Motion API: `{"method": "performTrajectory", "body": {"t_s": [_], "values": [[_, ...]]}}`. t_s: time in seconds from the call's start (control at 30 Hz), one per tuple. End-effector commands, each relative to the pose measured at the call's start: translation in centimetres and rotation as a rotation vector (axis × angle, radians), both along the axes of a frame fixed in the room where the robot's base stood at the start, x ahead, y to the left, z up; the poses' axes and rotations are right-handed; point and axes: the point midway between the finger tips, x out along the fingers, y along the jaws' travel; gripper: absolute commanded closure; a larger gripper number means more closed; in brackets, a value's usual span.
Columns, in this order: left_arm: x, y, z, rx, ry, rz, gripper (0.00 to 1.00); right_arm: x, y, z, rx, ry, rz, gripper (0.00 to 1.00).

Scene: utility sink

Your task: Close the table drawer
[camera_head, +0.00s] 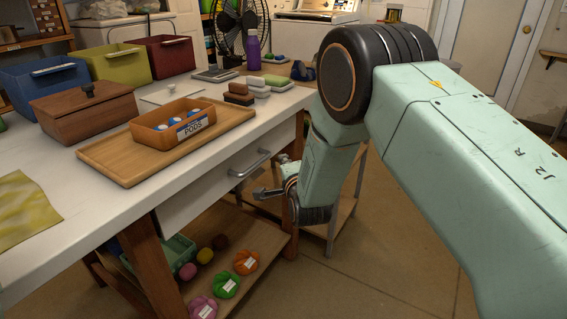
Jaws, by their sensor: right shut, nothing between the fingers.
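The white drawer front (205,187) sits under the edge of the white-topped table, with a metal bar handle (250,164) on it. From this angle I cannot tell how far the drawer stands out; its inside does not show. My right gripper (262,192) is low in front of the drawer, just below and to the right of the handle. It is shut and empty, and looks apart from the handle. My own pale green right arm covers much of the right side. My left gripper is not in view.
The tabletop (95,215) holds a wooden tray (104,160) with a pods box (160,136), a lidded wooden box (82,112), coloured bins and a yellow cloth (25,208). A lower shelf (262,232) holds several coloured round items. The floor in front is clear.

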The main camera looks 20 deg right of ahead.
Motion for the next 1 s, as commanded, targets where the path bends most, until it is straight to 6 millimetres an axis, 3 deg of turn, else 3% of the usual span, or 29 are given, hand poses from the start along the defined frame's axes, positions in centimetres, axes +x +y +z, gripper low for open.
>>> {"method": "performTrajectory", "body": {"t_s": [0.6, 0.87, 1.0], "values": [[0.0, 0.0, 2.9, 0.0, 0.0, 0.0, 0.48, -8.8, 1.3, 1.4, 0.0, 0.003, 0.002, 1.0], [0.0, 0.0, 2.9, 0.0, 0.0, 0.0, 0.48, -9.7, 1.3, 1.4, -0.006, 0.002, 0.002, 1.0], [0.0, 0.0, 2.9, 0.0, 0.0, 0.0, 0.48, -9.9, 1.3, 0.8, -0.11, 0.043, 0.02, 1.0]]}}
